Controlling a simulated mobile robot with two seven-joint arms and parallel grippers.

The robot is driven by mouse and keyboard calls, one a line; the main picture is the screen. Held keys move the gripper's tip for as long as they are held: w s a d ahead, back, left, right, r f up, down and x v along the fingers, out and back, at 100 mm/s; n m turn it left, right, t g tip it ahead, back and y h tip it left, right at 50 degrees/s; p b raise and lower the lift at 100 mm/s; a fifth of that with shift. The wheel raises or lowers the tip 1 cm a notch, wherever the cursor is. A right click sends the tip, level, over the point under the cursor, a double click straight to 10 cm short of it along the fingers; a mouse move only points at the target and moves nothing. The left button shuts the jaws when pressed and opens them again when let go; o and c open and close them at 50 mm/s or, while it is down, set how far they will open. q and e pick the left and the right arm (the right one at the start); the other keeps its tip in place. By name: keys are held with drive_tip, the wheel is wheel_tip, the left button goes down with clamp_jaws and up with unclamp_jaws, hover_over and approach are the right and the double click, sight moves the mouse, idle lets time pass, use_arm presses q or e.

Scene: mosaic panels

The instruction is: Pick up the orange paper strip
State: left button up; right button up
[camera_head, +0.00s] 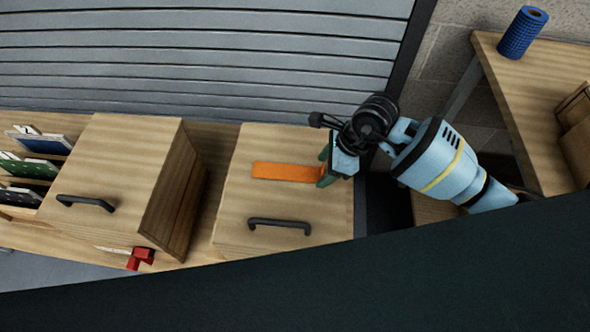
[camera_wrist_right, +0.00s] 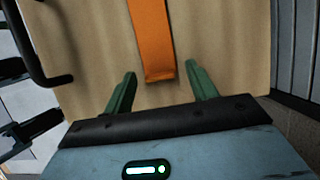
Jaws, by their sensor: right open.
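The orange paper strip (camera_head: 285,171) lies flat on top of the right wooden box (camera_head: 245,200) in the head view. My right gripper (camera_head: 325,168) is at the strip's right end, with its green fingers apart. In the right wrist view the strip (camera_wrist_right: 153,40) runs away from the gripper, and its near end lies just beyond or between the two open green fingertips (camera_wrist_right: 161,84). Nothing is held. How high the fingers are above the box top is hard to tell. My left gripper is not in view.
A black handle (camera_head: 280,224) sits on the right box. A second wooden box (camera_head: 110,175) with a handle stands to its left. A red block (camera_head: 140,259) lies in front. Several panels stand in a rack (camera_head: 35,170) at far left. A blue roll (camera_head: 522,33) stands on the right table.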

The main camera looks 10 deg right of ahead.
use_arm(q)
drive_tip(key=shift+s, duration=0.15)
use_arm(e)
drive_tip(key=shift+f, duration=0.15)
drive_tip(key=c, duration=1)
drive_tip(key=shift+c, duration=0.2)
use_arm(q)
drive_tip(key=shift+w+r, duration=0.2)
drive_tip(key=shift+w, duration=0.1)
use_arm(e)
wheel_tip(320, 180, up, 10)
drive_tip(key=shift+r, duration=0.1)
drive_tip(key=shift+c, duration=0.9)
